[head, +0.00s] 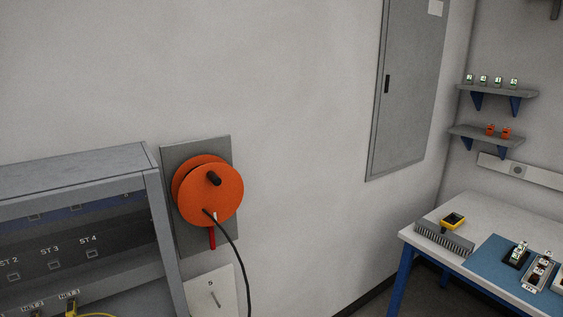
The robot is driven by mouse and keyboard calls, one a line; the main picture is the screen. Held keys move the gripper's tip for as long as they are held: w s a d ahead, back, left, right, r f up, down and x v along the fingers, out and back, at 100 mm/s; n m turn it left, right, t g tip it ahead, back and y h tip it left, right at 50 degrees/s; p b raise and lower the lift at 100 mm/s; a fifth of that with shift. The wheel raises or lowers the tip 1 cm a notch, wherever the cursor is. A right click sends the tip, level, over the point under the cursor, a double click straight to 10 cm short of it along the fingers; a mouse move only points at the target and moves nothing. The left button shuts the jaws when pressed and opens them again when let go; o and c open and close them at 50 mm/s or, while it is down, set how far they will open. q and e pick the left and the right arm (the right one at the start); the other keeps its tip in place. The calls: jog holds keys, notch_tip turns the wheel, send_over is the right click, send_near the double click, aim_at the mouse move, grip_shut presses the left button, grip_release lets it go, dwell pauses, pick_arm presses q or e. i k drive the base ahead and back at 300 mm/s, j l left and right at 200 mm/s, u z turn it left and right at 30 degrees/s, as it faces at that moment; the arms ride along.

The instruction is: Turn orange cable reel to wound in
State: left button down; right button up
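The orange cable reel (228,190) is mounted on a grey plate (176,156) on the wall, left of the middle in the head view. A black knob (214,178) sticks out of its face, above the centre. A black cable (239,262) comes from the lower part of the reel and hangs down out of the picture. A red strip (212,238) shows below the reel, and a short white mark sits on the lower face. Neither of my grippers is in view.
A grey cabinet (82,169) with labelled sockets stands close to the reel's left. A light panel (222,293) is below the reel. At the right are a workbench (484,215), two wall shelves (510,93) and a grey wall cabinet (408,90). The wall right of the reel is clear.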

aim_at(206, 182)
jog(key=u, duration=0.8)
jog(key=l+u, duration=0.25)
jog(key=u, duration=0.2)
jog(key=i+l+u, duration=0.1)
jog(key=l+u, duration=0.15)
jog(key=u, duration=0.15)
jog(key=l+u, duration=0.25)
jog(key=u, duration=0.2)
jog(key=k+l+u, duration=0.2)
jog(key=l, duration=0.15)
jog(key=l+u, duration=0.25)
jog(key=k+l+u, duration=0.2)
jog(key=l, duration=0.2)
jog(key=i, duration=0.05)
